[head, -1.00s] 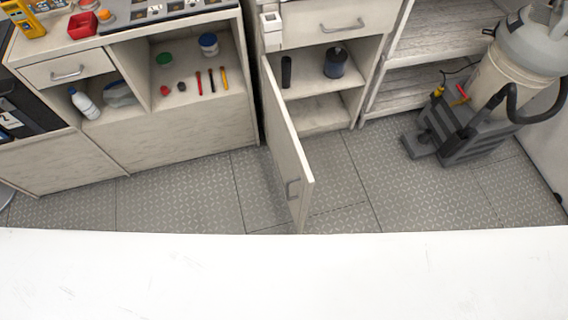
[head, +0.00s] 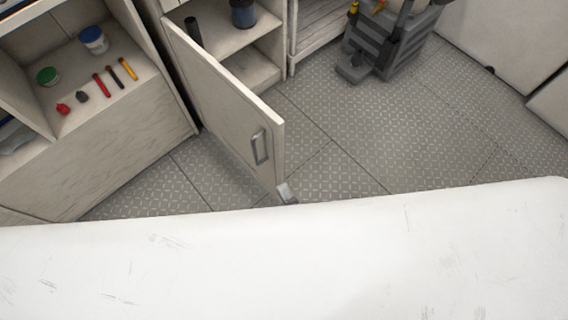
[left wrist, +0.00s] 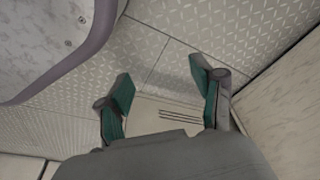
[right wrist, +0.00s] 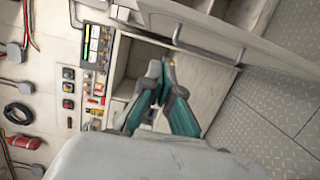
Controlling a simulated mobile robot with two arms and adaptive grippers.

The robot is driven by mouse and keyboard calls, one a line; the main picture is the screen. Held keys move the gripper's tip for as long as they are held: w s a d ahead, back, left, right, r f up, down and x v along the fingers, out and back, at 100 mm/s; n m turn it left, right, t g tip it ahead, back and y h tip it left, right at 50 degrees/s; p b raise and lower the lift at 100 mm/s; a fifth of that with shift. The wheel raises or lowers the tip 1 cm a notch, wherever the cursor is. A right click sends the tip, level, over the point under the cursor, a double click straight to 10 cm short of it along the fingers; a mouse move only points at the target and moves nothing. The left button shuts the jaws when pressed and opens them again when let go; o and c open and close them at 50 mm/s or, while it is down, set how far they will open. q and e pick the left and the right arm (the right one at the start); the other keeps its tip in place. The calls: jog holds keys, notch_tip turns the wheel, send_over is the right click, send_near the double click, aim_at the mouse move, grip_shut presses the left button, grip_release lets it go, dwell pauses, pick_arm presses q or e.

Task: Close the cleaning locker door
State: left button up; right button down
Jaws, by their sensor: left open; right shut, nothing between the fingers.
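The cleaning locker door (head: 225,105) is a pale panel standing ajar in the head view, swung out over the floor. Its metal bar handle (head: 260,147) is near the free edge. A small grey part of my right gripper (head: 287,193) shows at the bottom of that edge; I cannot tell whether it touches. In the right wrist view my right gripper (right wrist: 163,75) is shut and empty, near a pale panel with a bar handle (right wrist: 205,42). My left gripper (left wrist: 162,100) is open and empty above the floor, with a pale panel to its right.
The locker's shelves (head: 240,65) hold a dark cylinder and a blue-black canister (head: 243,13). An open cabinet (head: 130,100) with jars and pens stands left. A grey wheeled caddy (head: 390,40) is at the back right. Patterned floor (head: 400,135) is clear right of the door.

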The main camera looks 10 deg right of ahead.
send_over(279, 148)
jog(key=s+a, duration=0.4)
jog(key=s, duration=0.1)
pick_arm(q)
jog(key=shift+w+d+r+b, duration=0.15)
jog(key=shift+w+r, duration=0.1)
jog(key=shift+r, duration=0.2)
jog(key=shift+w+a+r+b, duration=0.1)
jog(key=shift+w+r, duration=0.15)
jog(key=shift+r, duration=0.25)
jog(key=shift+w+d+r+b, duration=0.15)
jog(key=shift+w+r, duration=0.1)
jog(key=shift+r, duration=0.2)
pick_arm(e)
jog(key=shift+w+d, duration=0.55)
jog(key=shift+d, duration=0.4)
jog(key=shift+w+d, duration=0.5)
jog(key=shift+d, duration=0.4)
pick_arm(q)
jog(key=shift+a, duration=0.1)
